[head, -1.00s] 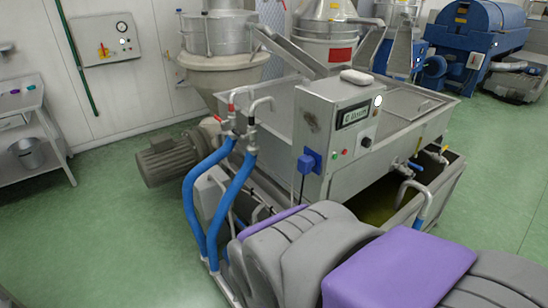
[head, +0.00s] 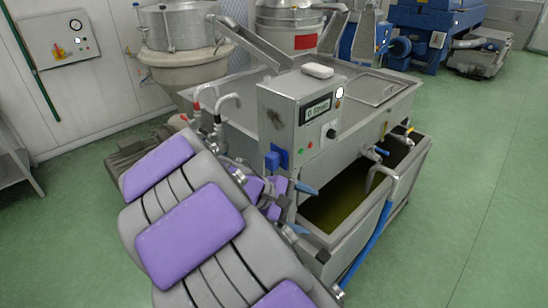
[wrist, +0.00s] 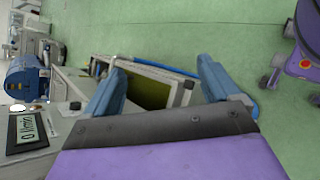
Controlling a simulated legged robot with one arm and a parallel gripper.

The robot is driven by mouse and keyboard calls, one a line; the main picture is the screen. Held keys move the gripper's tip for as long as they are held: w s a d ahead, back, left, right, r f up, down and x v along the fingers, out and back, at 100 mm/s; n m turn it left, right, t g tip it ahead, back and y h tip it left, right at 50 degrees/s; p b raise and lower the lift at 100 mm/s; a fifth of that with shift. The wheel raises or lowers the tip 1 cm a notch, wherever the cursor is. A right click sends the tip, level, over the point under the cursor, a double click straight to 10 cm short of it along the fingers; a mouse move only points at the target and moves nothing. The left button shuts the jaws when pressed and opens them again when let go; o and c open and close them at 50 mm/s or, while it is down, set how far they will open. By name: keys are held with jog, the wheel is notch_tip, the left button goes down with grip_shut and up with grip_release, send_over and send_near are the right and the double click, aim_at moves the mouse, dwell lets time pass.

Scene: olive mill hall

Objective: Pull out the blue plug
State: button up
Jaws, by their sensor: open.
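The blue plug (head: 273,161) sits in a blue socket plate (head: 283,157) on the left side face of the grey control box (head: 315,122) in the head view. My gripper (head: 302,209) has two blue fingers spread apart and empty. In the head view it is below and slightly right of the plug, near the open tank, and apart from the plug. The wrist view shows the open fingers (wrist: 158,78) with the tank and floor beyond them. I cannot make out the plug there. My arm hides much of the lower machine in the head view.
The tank with greenish liquid (head: 345,205) lies right of my gripper. A bent pipe (head: 381,175) and blue-handled valve (head: 376,152) stand beside it. Capped pipes (head: 218,104) rise left of the box. Green floor (head: 470,210) is free at right.

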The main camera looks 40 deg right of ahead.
jog(key=w+d+r+n+h+p, duration=0.1)
jog(key=w+d+n+h, duration=0.25)
jog(key=w, duration=0.45)
jog(key=n+t+h+p, duration=0.3)
jog(key=n+t+h, duration=0.3)
jog(key=n, duration=0.6)
send_near(268, 164)
jog(key=d+r+t, duration=0.1)
jog(key=shift+s+d+f+y+b, duration=0.15)
jog(key=shift+d+y+b, duration=0.25)
jog(key=shift+d, duration=1.5)
jog(key=shift+d+b, duration=0.5)
jog(key=shift+d, duration=0.55)
jog(key=d, duration=0.5)
jog(key=shift+w+d+b, duration=0.1)
jog(key=shift+w+b, duration=0.2)
jog(key=shift+b, duration=0.1)
jog(key=shift+a, duration=0.4)
jog(key=shift+d, duration=0.3)
